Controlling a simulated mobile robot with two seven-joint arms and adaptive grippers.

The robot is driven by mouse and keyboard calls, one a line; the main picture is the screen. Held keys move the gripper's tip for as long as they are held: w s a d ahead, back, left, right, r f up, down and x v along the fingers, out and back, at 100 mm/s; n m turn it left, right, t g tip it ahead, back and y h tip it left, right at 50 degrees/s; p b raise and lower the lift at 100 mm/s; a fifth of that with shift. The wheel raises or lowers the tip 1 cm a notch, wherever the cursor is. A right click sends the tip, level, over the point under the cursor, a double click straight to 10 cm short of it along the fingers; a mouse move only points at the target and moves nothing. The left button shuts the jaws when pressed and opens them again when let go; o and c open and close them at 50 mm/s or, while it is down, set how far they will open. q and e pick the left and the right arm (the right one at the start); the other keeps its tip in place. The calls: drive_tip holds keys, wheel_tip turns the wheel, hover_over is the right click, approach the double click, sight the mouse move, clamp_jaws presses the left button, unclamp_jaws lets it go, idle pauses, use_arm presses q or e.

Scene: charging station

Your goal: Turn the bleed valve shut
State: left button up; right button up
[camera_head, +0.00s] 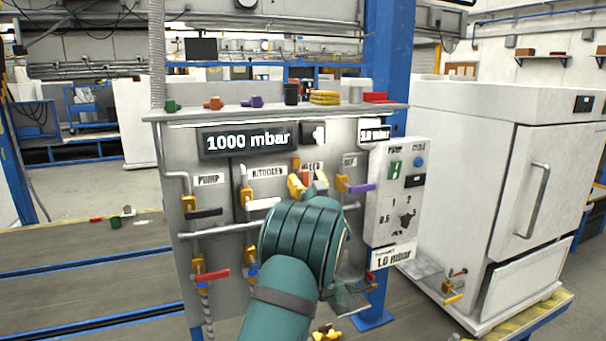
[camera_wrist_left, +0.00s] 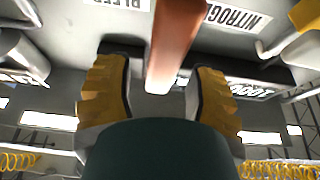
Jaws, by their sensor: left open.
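The bleed valve's orange-red lever (camera_wrist_left: 176,40) shows large in the left wrist view, running from the top edge down between the fingers. In the head view only a small piece of the lever (camera_head: 306,179) shows, under the partly covered BLEED label (camera_head: 311,167). My left gripper (camera_head: 308,184) is at this valve, largely hidden behind my teal wrist. In the wrist view its yellow-padded fingers (camera_wrist_left: 160,88) are open, one on each side of the lever. Contact with the lever cannot be told. The valve body is hidden. My right gripper is not in view.
The NITROGEN valve's white handle (camera_head: 263,204) and the PUMP valve's black handle (camera_head: 204,212) are left of the gripper. A purple handle (camera_head: 361,188) and a switch box (camera_head: 397,195) are to its right. The panel display (camera_head: 248,141) reads 1000 mbar. A white oven (camera_head: 510,190) stands right.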

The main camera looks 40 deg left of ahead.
use_arm(q)
drive_tip(key=shift+x, duration=1.25)
drive_tip(key=shift+o, duration=0.2)
clamp_jaws()
drive_tip(key=shift+w+f, duration=0.1)
drive_tip(key=shift+f, duration=0.1)
drive_tip(key=shift+f, duration=0.1)
